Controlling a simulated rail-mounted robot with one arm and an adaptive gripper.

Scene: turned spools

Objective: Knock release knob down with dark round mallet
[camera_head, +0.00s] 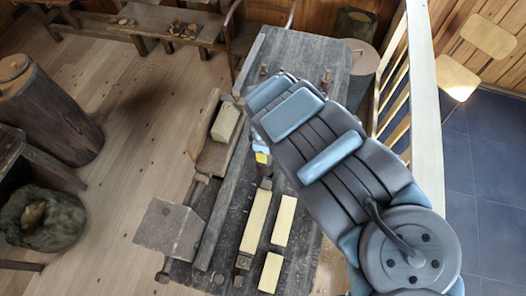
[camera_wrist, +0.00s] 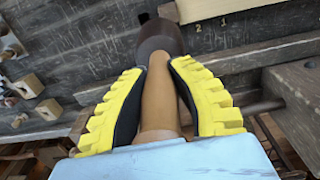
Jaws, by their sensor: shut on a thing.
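The dark round mallet shows in the wrist view, with its dark head (camera_wrist: 160,36) at the top and its light brown handle (camera_wrist: 158,95) running down between my fingers. My gripper (camera_wrist: 161,70), with yellow ribbed and black fingers, is shut on the handle. I cannot tell for sure which part is the release knob; small wooden blocks with pegs (camera_wrist: 28,86) stand at the left in the wrist view.
The long grey workbench (camera_head: 300,55) lies under my arm. Pale wooden bars (camera_head: 256,220) lie along its near part. A grey block (camera_head: 170,226) sits at its left edge. A pale railing (camera_head: 424,100) stands close at the right. The floor to the left is mostly open.

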